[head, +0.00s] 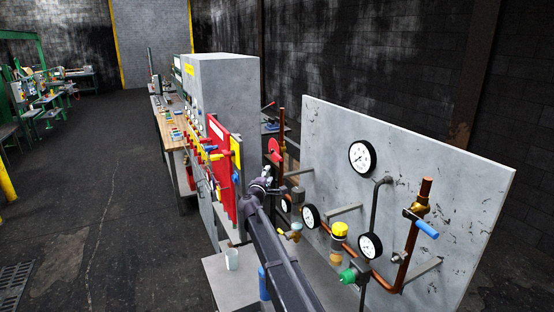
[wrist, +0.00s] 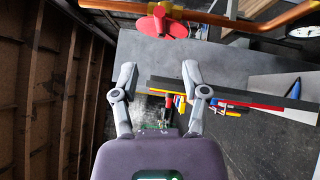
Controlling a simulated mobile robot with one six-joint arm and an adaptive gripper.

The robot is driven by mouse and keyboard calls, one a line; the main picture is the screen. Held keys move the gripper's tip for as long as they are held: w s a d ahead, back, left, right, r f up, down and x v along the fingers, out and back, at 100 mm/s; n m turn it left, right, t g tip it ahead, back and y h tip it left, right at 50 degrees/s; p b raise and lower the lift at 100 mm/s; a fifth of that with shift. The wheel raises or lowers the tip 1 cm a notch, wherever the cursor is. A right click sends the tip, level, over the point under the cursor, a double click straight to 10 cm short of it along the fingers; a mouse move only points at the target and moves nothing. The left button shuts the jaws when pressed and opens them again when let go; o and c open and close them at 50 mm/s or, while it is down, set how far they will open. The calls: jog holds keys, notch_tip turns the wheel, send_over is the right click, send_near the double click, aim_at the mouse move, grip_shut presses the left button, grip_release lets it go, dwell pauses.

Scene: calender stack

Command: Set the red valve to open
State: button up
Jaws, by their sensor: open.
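The red valve (wrist: 157,22) shows at the top middle of the wrist view, as a red handle with a round red part, beside a copper pipe (wrist: 250,27). In the head view a red round part (head: 274,146), which looks like the same valve, sits by the upright copper pipe at the panel's left edge. My gripper (wrist: 158,70) is open and empty. Its fingertips point toward the valve, with a visible gap, and do not touch it. In the head view my gripper (head: 267,174) is small and partly hidden among the pipes. I cannot tell the valve's exact setting.
A grey panel (head: 410,150) carries gauges, a blue-handled valve (head: 427,229), a yellow cap (head: 340,229) and a green knob (head: 348,276). A red tool board (head: 222,165) stands left of my arm.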

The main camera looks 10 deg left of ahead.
aim_at(278, 158)
jog(key=shift+a, duration=0.1)
jog(key=p+x, duration=0.1)
jog(key=x, duration=1.2)
jog(key=shift+w+p, duration=0.35)
grip_shut()
